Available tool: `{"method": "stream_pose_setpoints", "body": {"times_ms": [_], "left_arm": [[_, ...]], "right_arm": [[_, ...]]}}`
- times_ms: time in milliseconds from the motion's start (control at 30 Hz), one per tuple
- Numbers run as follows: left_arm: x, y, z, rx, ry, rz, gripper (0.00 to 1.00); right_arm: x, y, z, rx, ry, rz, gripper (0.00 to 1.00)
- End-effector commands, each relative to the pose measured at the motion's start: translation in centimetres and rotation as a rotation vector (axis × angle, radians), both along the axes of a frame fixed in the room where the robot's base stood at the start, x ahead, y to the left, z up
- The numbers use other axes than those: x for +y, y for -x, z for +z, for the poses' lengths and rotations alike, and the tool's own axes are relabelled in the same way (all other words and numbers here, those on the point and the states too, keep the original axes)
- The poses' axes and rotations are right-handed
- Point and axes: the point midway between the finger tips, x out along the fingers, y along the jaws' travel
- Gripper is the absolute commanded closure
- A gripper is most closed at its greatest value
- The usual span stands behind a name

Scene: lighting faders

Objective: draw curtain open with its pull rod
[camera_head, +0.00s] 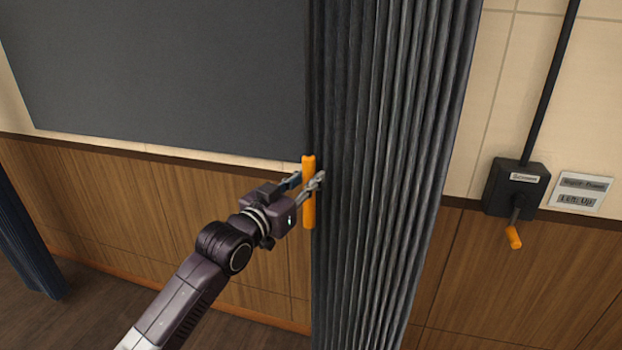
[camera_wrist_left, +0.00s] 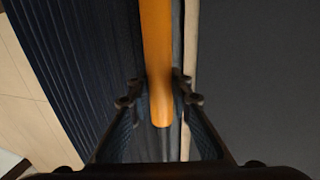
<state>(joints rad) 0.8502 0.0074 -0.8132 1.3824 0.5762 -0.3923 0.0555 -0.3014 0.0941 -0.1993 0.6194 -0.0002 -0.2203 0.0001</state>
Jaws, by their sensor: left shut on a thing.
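The pull rod (camera_head: 309,212) is a short upright orange handle at the left edge of the dark grey curtain (camera_head: 395,150). The curtain hangs in narrow, bunched folds in the middle of the head view. My left gripper (camera_head: 309,183) is shut on the rod, with its fingers around the upper half of it. In the left wrist view the orange rod (camera_wrist_left: 158,60) runs down between the two fingers (camera_wrist_left: 158,92), and the curtain folds (camera_wrist_left: 75,70) lie to its left. My right gripper is not in view.
A dark screen or board (camera_head: 170,70) covers the wall left of the curtain. Another dark curtain (camera_head: 25,240) hangs at the far left. A black crank box (camera_head: 515,188) with an orange handle (camera_head: 514,238) and a label plate (camera_head: 581,192) is on the right wall.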

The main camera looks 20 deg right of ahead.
Motion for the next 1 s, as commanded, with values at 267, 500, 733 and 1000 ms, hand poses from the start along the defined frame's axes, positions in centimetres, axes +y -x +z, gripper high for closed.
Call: {"method": "stream_pose_setpoints", "body": {"times_ms": [267, 500, 733, 1000], "left_arm": [[0.0, 0.0, 0.0, -0.001, 0.000, 0.000, 1.00], [0.0, 0.0, 0.0, -0.001, 0.000, 0.001, 0.66], [0.0, 0.0, 0.1, -0.001, 0.002, 0.001, 0.62], [1.0, 0.8, 0.0, -0.001, 0.001, 0.001, 0.62]], "right_arm": [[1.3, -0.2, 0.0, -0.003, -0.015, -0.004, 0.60], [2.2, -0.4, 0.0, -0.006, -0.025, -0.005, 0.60], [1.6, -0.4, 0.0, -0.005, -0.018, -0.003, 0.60], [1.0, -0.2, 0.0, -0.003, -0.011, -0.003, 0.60]]}}
